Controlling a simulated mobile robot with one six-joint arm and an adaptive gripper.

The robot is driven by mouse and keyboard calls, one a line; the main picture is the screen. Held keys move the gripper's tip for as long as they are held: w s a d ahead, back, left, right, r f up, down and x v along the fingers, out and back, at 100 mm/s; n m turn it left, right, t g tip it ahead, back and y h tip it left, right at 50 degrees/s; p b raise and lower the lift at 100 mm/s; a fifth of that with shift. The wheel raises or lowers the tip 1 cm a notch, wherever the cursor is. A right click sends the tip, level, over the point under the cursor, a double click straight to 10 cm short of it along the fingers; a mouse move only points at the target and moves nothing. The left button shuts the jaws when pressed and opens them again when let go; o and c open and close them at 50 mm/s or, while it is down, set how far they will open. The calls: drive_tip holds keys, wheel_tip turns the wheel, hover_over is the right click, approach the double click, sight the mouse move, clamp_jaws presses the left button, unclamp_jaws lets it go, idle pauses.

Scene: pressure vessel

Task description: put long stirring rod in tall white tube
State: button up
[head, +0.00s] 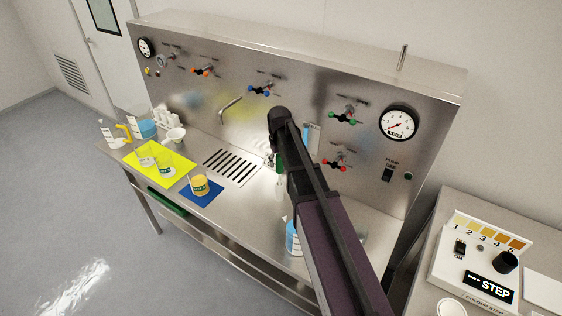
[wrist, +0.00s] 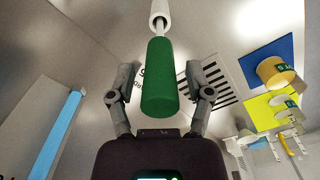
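The stirring rod has a thick green handle (wrist: 161,78) and a thin pale shaft (wrist: 160,33). In the wrist view the shaft leads to the white tube (wrist: 160,12) at the top edge. Its end seems to be at or inside the tube's mouth; the depth is hidden. In the head view the green handle (head: 279,161) is partly hidden by my arm, with the white tube (head: 279,189) below it. My gripper (wrist: 162,72) has a finger on each side of the handle, with a narrow gap showing on both sides.
A steel panel with a gauge (head: 398,121) and coloured valves stands behind the bench. A yellow mat (head: 150,172) and a blue mat (head: 190,197) with containers lie to the left. A blue-labelled container (head: 293,238) stands beside my arm. A STEP device (head: 470,265) is on the right.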

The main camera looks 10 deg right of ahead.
drive_tip(key=shift+r, duration=0.2)
idle(0.3)
wheel_tip(320, 180, up, 12)
drive_tip(key=p, duration=1.2)
idle(0.7)
drive_tip(key=s+m, duration=0.1)
drive_tip(key=s, duration=2)
drive_tip(key=shift+s+d+m, duration=0.15)
drive_tip(key=shift+d+m, duration=0.15)
drive_tip(key=shift+m, duration=0.1)
drive_tip(key=shift+f, duration=0.1)
